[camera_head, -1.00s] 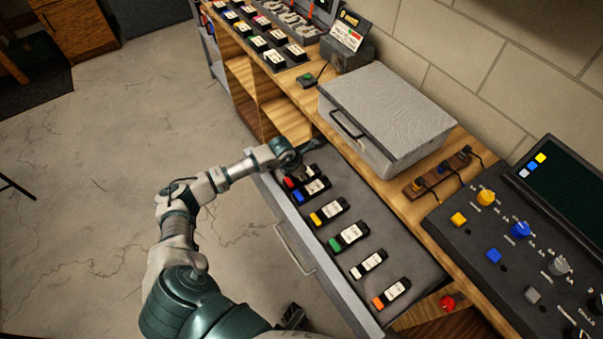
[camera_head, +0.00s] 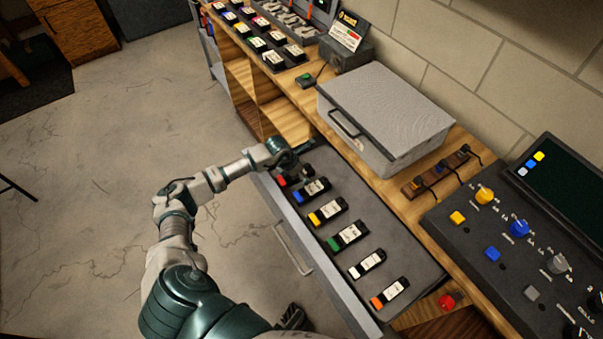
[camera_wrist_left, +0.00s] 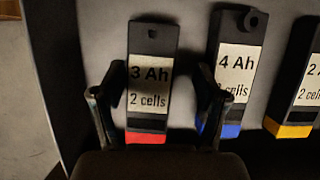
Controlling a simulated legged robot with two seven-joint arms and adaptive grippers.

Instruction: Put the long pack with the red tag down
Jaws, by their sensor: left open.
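The long pack with the red tag (camera_wrist_left: 150,80) lies on the floor of the open drawer (camera_head: 395,265), at its far end in the head view. Its label reads 3 Ah, 2 cells. My left gripper (camera_wrist_left: 157,108) is open, with one finger on each side of this pack and a visible gap to each side. In the head view my left gripper (camera_head: 298,177) covers most of the pack, and the red tag (camera_head: 282,181) shows beside it.
A blue-tagged pack (camera_head: 312,189) lies close beside, near the right finger in the wrist view. Yellow-, green-, white- and orange-tagged packs follow along the drawer. A grey lidded case (camera_head: 385,110) stands on the bench beside the drawer.

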